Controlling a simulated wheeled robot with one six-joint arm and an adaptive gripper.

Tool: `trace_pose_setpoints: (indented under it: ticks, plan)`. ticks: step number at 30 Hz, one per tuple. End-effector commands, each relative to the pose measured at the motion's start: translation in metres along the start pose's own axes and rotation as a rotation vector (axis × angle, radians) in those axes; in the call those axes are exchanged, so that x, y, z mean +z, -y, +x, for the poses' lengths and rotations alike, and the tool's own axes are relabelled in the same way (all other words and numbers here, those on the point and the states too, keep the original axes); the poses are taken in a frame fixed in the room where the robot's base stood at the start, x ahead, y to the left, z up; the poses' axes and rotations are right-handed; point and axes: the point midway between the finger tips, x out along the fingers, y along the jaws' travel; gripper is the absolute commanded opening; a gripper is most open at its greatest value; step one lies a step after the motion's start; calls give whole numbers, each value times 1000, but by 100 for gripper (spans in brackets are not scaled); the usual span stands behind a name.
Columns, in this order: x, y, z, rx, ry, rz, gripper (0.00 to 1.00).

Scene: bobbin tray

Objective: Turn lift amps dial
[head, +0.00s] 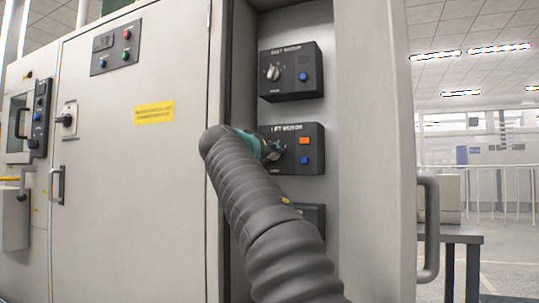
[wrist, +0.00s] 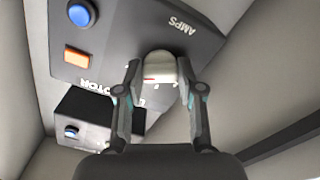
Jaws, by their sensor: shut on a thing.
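The lift motor box (head: 311,160) is a dark control box on the panel inside the open cabinet, with an orange rectangular light and a round blue button. In the wrist view, the lift amps dial (wrist: 158,63) is a pale rounded knob with a red line on its front, near the lettering AMPS. My gripper (wrist: 160,77) is shut on this dial, with a finger on either side. In the head view my gripper (head: 275,151) is at the left part of the box, and my arm and fingers hide most of the dial.
A similar box (head: 291,88) with a pale knob and blue button is above. Another dark box (head: 314,212) is below, partly behind my arm. The closed cabinet door (head: 130,170) is at left; a panel edge with a grey handle (head: 430,230) is at right.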

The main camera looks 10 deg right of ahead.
Motion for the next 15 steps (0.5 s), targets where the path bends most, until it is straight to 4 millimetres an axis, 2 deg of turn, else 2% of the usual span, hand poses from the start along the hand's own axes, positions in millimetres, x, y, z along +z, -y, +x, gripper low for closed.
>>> trace_pose_setpoints:
  ticks: [2, 3, 5, 6, 15]
  plan:
    - [1, 1, 0, 0, 2, 0, 2]
    - [1, 0, 0, 0, 2, 0, 45]
    - [1, 0, 0, 0, 2, 0, 60]
    - [1, 0, 0, 0, 2, 0, 62]
    - [0, 0, -1, 0, 0, 0, 62]
